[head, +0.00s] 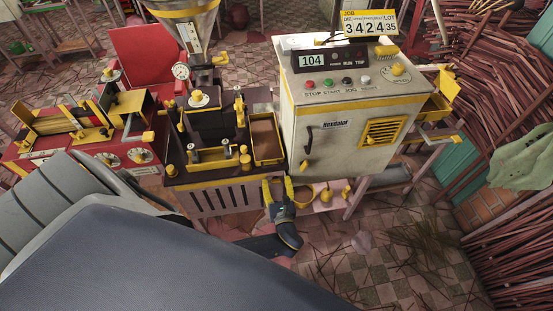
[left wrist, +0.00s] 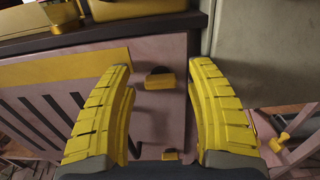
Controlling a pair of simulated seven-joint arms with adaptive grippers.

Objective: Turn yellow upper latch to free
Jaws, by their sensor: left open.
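The yellow upper latch (left wrist: 160,80) sits on a dark round mount near the right edge of the pinkish panel, in the left wrist view. It lies between my left gripper's fingers and looks apart from both. The lower yellow latch (left wrist: 171,155) shows below it, partly cut off by the gripper body. My left gripper (left wrist: 162,68) is open, with yellow ribbed fingers on either side of the upper latch. In the head view my left gripper (head: 277,182) is at the right front corner of the extruder base; I cannot make out the latches there. My right gripper is not in view.
The slatted pink cabinet (head: 222,198) stands under the extruder. The cream control cabinet (head: 335,130) is close on the right of my gripper. A low pink shelf (head: 325,198) with yellow parts lies beside it. The tiled floor in front has some free room.

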